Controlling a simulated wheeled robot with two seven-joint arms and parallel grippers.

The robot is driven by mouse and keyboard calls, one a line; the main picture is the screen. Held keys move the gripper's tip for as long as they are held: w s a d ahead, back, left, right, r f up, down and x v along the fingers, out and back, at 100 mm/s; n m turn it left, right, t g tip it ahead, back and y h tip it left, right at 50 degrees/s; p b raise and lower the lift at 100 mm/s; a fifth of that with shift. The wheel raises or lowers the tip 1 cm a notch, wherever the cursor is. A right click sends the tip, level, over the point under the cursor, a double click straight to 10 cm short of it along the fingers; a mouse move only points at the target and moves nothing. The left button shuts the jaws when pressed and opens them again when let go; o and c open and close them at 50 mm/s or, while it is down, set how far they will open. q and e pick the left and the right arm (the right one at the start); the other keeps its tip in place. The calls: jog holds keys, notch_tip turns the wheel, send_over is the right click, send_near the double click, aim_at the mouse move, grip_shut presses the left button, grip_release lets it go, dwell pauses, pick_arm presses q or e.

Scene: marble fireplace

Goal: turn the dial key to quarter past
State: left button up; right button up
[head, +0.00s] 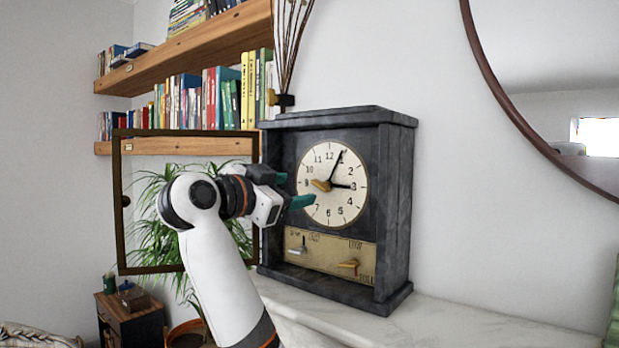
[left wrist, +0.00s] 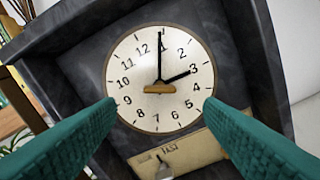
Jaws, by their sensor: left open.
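A dark stone mantel clock (head: 394,200) stands upright with a round cream dial (head: 335,210). Its long hand points at about 1 and its short hand at about 3. A brass dial key (head: 320,185) sits at the dial's centre. In the left wrist view the key (left wrist: 160,89) lies level across the picture. My left gripper (head: 291,190) is open in front of the dial's left side. In the left wrist view its teal fingers (left wrist: 160,102) stand wide on either side of the key, touching nothing that I can see. My right gripper is not in view.
The clock's framed glass door (head: 122,225) is swung open to the left, behind my left arm. A brass plate (head: 325,255) below the dial bears a grey lever (head: 298,247) and a brass lever (head: 349,265). The marble mantel (head: 450,325) is clear at right.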

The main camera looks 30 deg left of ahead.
aim_at(318, 186)
pick_arm(q)
jog(key=w, duration=0.2)
jog(key=w+p, duration=0.1)
jog(key=w, duration=0.1)
jog(key=w+p, duration=0.1)
jog(key=shift+w+d+r, duration=0.15)
jog(key=shift+w+d, duration=0.1)
jog(key=shift+w, duration=0.45)
jog(key=shift+w+a, duration=0.1)
jog(key=shift+w, duration=0.15)
jog(key=c, duration=1)
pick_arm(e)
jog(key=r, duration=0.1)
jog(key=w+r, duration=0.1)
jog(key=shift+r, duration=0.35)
